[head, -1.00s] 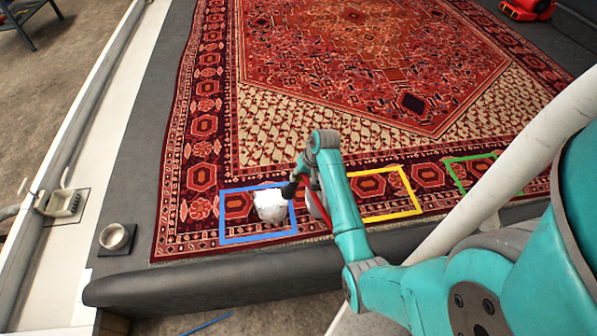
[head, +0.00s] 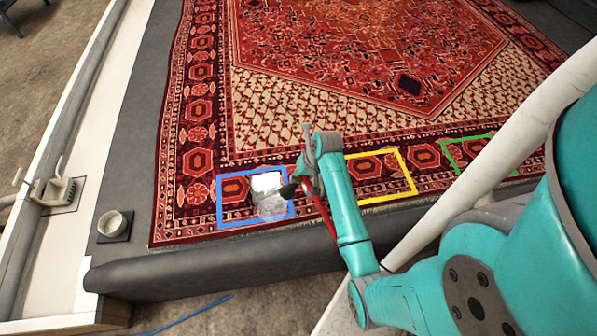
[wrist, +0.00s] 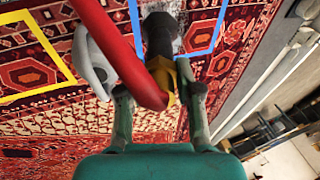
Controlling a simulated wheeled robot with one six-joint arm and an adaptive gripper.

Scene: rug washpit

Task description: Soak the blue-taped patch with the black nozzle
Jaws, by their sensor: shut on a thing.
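The blue-taped patch (head: 220,203) is a square outlined on the rug's near border; its tape also shows in the wrist view (wrist: 134,18). A white area (head: 267,183) covers its right part, solid at the top and see-through below. My gripper (wrist: 158,92) is shut on the black nozzle (wrist: 160,36), which has a yellow collar and a red hose (wrist: 112,45). In the head view the nozzle (head: 289,191) points left, over the patch's right edge. My gripper (head: 308,180) is just right of the square. The nozzle's tip partly hides the patch in the wrist view.
A yellow-taped square (head: 415,185) and a green-taped square (head: 447,158) lie further right on the rug (head: 290,120). A small bowl (head: 112,224) stands on a dark pad at left. A pale pole (head: 500,150) crosses at right. A dark edge (head: 220,255) runs along the front.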

